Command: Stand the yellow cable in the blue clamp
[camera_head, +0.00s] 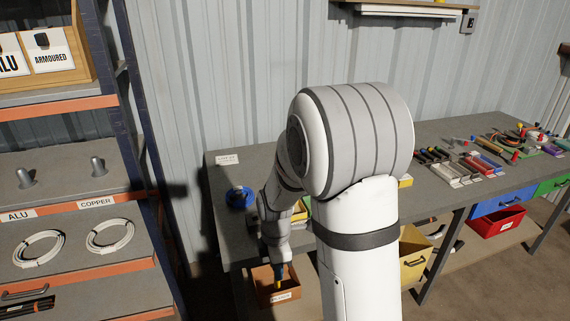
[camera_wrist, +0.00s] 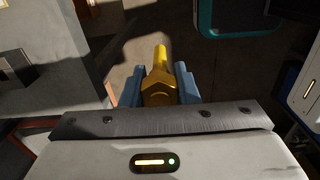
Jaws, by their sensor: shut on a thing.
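My gripper (camera_wrist: 159,88) is shut on a yellow piece (camera_wrist: 158,88), which I take to be the yellow cable. In the wrist view it sits between the two blue fingers, with a wide faceted part near them and a narrower end pointing away. In the head view my gripper (camera_head: 281,275) hangs low at the front of the bench, over or in front of an orange-brown bin, and only a bit of yellow shows there. The blue clamp (camera_head: 239,198), a round blue piece with a dark centre, stands on the bench's left end, behind and left of my gripper.
The grey bench (camera_head: 222,180) runs right along the wall. Many small parts (camera_head: 480,163) lie on the bench's right side. A shelf rack (camera_head: 140,130) stands close on the left. My arm hides the bench's middle.

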